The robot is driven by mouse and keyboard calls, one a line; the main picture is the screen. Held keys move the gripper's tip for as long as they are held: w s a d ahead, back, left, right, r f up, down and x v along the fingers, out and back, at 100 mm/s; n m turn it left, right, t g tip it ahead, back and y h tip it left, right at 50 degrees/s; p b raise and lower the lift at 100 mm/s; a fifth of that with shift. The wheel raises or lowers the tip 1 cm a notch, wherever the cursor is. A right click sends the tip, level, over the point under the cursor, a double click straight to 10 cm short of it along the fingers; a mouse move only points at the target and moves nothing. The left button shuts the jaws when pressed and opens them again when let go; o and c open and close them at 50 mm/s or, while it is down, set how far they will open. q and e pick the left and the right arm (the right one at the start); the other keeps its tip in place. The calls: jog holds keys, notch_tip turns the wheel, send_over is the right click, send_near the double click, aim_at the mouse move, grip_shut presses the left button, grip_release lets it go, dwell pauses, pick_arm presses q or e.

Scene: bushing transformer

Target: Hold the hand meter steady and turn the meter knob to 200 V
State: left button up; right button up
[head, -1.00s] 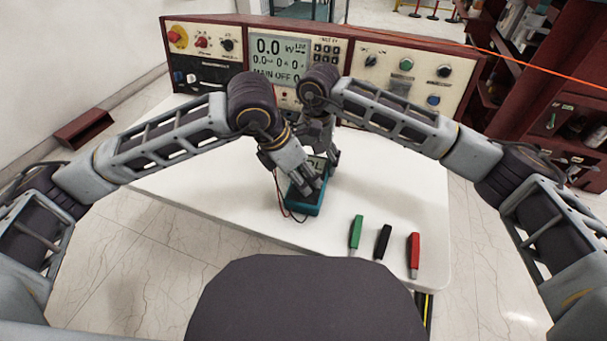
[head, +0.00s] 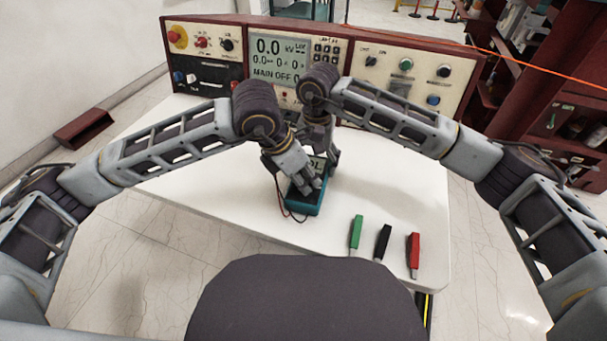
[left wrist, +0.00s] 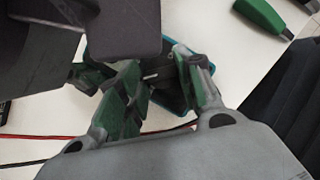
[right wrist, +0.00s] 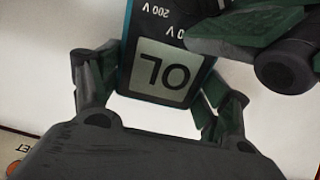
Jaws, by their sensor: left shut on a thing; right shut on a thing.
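The hand meter (head: 304,207) is a teal-edged box lying on the white table, with its screen end towards the control panel. In the right wrist view its screen (right wrist: 163,73) reads "OL", upside down, and the marks "200 V" and "0 V" show beside it. My right gripper (right wrist: 155,105) is shut on the screen end of the meter, a finger on each side. My left gripper (head: 308,187) is above the meter's face. In the left wrist view, its fingers (left wrist: 160,85) close around the knob area. The knob itself is mostly hidden by the fingers.
A green probe (head: 356,232), a black probe (head: 382,242) and a red probe (head: 413,255) lie on the table right of the meter. A control panel (head: 350,60) stands along the back edge. Red and black leads (head: 282,203) run beside the meter.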

pick_arm(q)
jog(key=shift+m, duration=0.5)
jog(key=shift+w+a+m+g, duration=0.15)
jog(key=shift+m+g, duration=0.3)
jog(key=shift+m, duration=0.5)
jog(key=shift+w+d+m+g, duration=0.1)
jog(key=shift+m+g, duration=0.35)
jog(key=shift+m, duration=0.5)
jog(key=shift+w+m+g, duration=0.1)
jog(key=shift+m+g, duration=0.4)
jog(key=shift+m, duration=0.85)
jog(key=shift+w+m+g, duration=0.1)
jog(key=shift+m+g, duration=0.4)
jog(key=shift+m, duration=0.85)
jog(key=o, duration=1)
